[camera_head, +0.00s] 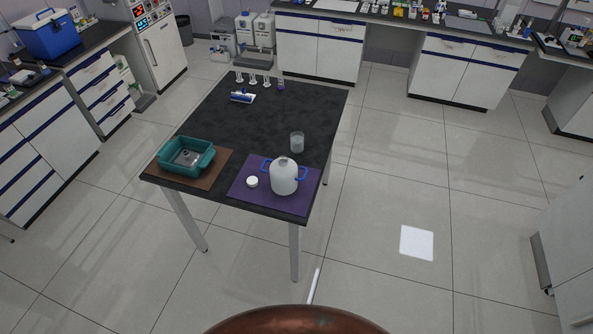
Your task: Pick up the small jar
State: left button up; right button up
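A small clear glass jar or beaker (297,142) stands upright on the black table (275,112), just behind the purple mat. A larger white rounded jar (284,178) with blue side handles stands on the purple mat (268,202). A small white round lid or cap (252,182) lies on the mat to the left of the white jar. Which of these is the small jar of the task I cannot tell for sure. Neither of my grippers is in view.
A teal tray (167,162) with small items inside sits on a brown mat (222,168) at the table's front left.

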aim_at(296, 138)
jog(key=k, duration=0.6)
jog(key=z, duration=1.25)
jog(key=i, duration=5)
jog(key=u, duration=4.3)
